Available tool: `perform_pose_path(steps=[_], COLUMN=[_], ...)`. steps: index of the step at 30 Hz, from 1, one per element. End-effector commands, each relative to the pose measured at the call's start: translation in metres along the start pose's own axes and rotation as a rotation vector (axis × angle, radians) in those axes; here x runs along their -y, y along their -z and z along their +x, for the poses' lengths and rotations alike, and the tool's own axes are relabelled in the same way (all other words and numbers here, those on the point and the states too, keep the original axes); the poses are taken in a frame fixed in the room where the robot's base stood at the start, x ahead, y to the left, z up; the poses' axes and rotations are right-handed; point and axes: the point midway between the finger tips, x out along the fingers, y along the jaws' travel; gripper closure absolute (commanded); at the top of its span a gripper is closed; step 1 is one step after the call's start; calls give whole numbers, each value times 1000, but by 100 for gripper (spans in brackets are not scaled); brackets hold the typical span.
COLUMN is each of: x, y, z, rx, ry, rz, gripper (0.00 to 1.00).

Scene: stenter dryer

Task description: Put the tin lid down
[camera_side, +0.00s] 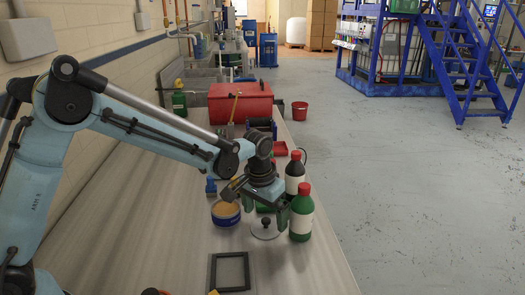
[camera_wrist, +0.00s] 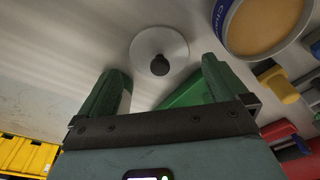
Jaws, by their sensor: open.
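The tin lid (camera_side: 265,231) is a pale round disc with a black knob. It lies on the bench to the right of the open blue tin (camera_side: 226,216), apart from it. My gripper (camera_side: 268,212) has green fingers and is above the lid. In the wrist view the lid (camera_wrist: 146,42) is face on, and its knob shows between the open fingertips (camera_wrist: 162,70), with a gap on both sides. Nothing is held. The tin, with tan contents, shows at the upper right of the wrist view (camera_wrist: 228,30).
A green bottle with a red cap (camera_side: 301,217) stands close to the lid's right, with a dark bottle (camera_side: 294,176) behind it. A black square frame (camera_side: 213,272) lies in front. A red toolbox (camera_side: 240,105) is farther back.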

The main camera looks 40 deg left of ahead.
Motion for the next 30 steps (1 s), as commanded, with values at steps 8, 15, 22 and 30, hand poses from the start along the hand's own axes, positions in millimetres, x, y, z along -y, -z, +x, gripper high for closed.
perform_pose_path(steps=[8, 15, 22, 30], x=[0, 0, 4, 29], y=[0, 0, -5, -48], z=[-58, -88, -103, -135], rx=[1, 1, -17, -152], ry=[0, 0, -3, -17], rz=[0, 1, 0, -2], gripper=[0, 0, 0, 0])
